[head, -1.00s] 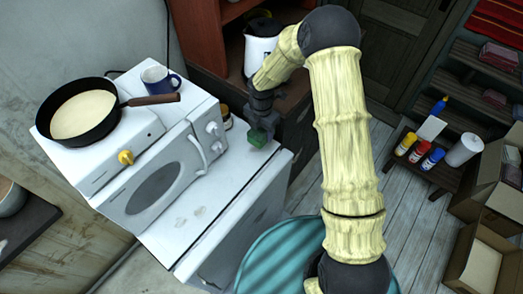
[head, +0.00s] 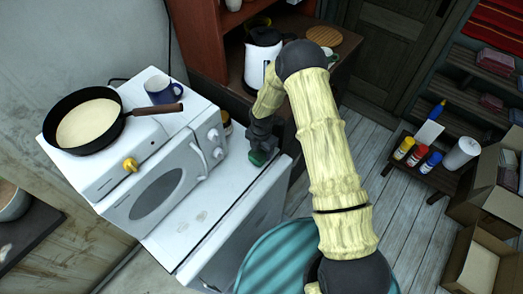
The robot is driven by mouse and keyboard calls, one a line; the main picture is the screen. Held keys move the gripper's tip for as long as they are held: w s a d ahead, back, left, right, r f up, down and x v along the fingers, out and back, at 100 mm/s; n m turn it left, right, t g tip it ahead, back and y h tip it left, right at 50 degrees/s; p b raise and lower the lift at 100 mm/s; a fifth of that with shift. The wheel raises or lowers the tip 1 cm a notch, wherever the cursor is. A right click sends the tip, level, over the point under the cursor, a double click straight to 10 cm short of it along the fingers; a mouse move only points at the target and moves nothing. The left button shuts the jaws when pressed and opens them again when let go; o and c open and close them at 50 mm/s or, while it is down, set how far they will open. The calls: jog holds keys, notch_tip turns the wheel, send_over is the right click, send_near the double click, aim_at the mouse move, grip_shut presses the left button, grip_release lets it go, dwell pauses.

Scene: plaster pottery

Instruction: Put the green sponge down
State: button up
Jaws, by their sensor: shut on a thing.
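The green sponge (head: 258,158) is at the far right end of the white surface (head: 205,206) in front of the microwave. My gripper (head: 259,149) is shut on it from above, and its fingers hide part of the sponge. The sponge is at or just above the surface; I cannot tell whether it touches.
A white microwave (head: 160,185) stands left of my gripper, with a frying pan (head: 84,128) and a blue mug (head: 163,89) on top. A white kettle (head: 262,58) stands behind my arm. The white surface is bare towards the front.

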jog(key=shift+f, duration=0.45)
jog(key=shift+f, duration=0.1)
jog(key=shift+f, duration=0.15)
jog(key=o, duration=1)
jog(key=shift+o, duration=0.2)
notch_tip(320, 180, up, 12)
jog(key=b, duration=0.3)
jog(key=shift+r+b, duration=0.25)
jog(key=shift+b, duration=0.05)
